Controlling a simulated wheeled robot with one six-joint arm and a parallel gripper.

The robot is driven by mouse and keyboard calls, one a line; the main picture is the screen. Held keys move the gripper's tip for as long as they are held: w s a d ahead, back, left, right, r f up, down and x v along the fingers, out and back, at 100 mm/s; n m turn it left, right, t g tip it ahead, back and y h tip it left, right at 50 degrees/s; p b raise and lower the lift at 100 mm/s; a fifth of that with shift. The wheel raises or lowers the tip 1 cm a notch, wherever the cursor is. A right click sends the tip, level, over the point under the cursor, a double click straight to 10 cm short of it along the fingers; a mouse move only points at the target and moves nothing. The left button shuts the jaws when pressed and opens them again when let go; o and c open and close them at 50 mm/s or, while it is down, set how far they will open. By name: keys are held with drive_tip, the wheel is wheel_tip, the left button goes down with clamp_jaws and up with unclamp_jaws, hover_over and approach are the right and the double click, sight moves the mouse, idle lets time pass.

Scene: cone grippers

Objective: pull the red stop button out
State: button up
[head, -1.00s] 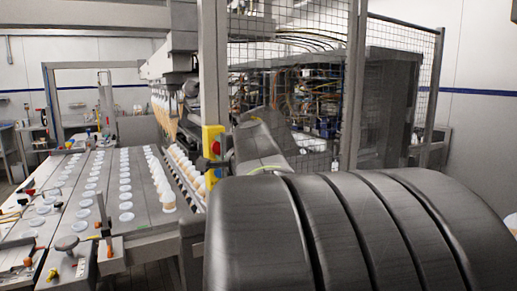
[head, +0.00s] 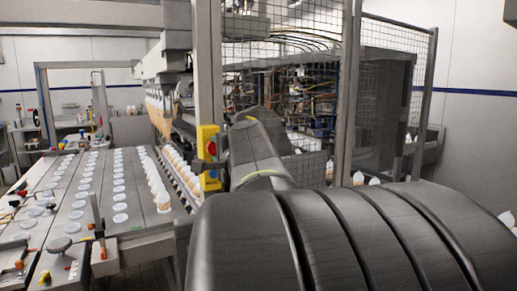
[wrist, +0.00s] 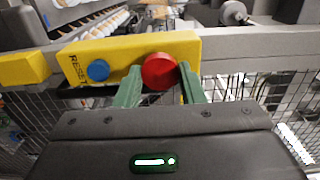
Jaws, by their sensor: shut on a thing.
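The red stop button (wrist: 160,71) is a round red knob on the yellow control box (wrist: 121,53) in the wrist view. My gripper (wrist: 162,80) has green fingers on the left and right of the knob, shut on it. In the head view the yellow box (head: 208,168) is fixed to a grey post, with the red button (head: 211,148) as a small red spot on it. My dark arm is beside the box there, and my fingertips cannot be made out.
A blue reset button (wrist: 98,70) sits left of the red one. A grey post (head: 207,60) and mesh fence (head: 285,30) stand behind my arm.

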drive_tip(key=shift+s+d+f, duration=0.2)
drive_tip(key=shift+s+f, duration=0.05)
drive_tip(key=shift+s, duration=0.05)
idle(0.5)
drive_tip(key=o, duration=0.7)
drive_tip(key=shift+o, duration=1.1)
drive_tip(key=shift+s+d+r, duration=0.1)
drive_tip(key=shift+s, duration=0.05)
drive_tip(key=shift+r, duration=0.1)
drive_tip(key=b+v, duration=0.1)
drive_tip(key=v, duration=0.6)
